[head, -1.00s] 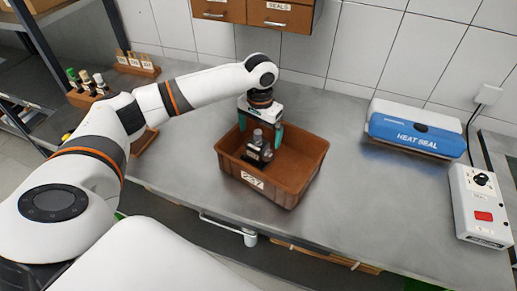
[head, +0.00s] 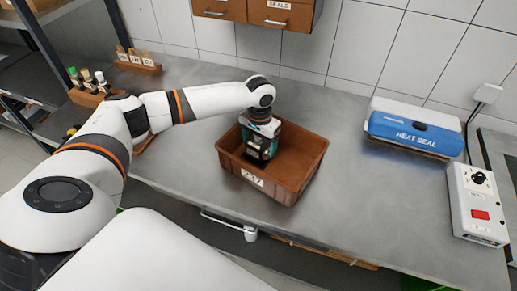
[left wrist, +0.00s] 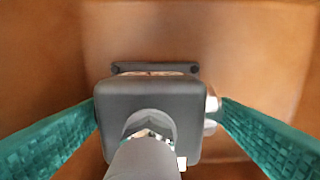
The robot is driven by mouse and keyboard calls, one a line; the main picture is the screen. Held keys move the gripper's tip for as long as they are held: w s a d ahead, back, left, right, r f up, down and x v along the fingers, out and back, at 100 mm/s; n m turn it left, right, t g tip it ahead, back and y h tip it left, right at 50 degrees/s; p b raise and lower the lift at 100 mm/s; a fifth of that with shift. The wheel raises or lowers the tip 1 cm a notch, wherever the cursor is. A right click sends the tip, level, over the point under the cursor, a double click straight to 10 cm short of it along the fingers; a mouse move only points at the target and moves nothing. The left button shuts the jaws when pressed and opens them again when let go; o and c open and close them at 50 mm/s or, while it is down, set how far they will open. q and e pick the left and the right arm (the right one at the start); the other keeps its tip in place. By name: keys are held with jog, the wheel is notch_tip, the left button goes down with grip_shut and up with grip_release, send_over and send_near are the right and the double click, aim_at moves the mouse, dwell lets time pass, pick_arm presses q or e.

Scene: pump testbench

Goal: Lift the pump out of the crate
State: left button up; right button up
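The pump (head: 263,154), a small dark unit, stands upright in the brown crate (head: 298,185) near its left end. In the left wrist view the pump's grey body (left wrist: 185,105) and round light-grey top part (left wrist: 145,160) show from above. My left gripper (head: 261,146) points down into the crate, with its teal fingers on either side of the pump. In the left wrist view the fingers (left wrist: 158,110) are wide apart; the left one is very close to the body, and a small gap with a pale fitting shows at the right one. My right gripper is out of view.
A blue heat sealer (head: 415,128) and a white control box (head: 478,205) stand at the right of the grey bench (head: 365,205). Drawers (head: 255,12) hang above the back. Small racks with bottles (head: 92,90) stand at the left. Bench around the crate is clear.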

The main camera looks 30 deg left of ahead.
pick_arm(q)
jog(key=c, duration=0.6)
jog(key=shift+w+r, duration=0.1)
jog(key=shift+w, duration=0.05)
jog(key=shift+c, duration=1.3)
jog(key=shift+r, duration=0.1)
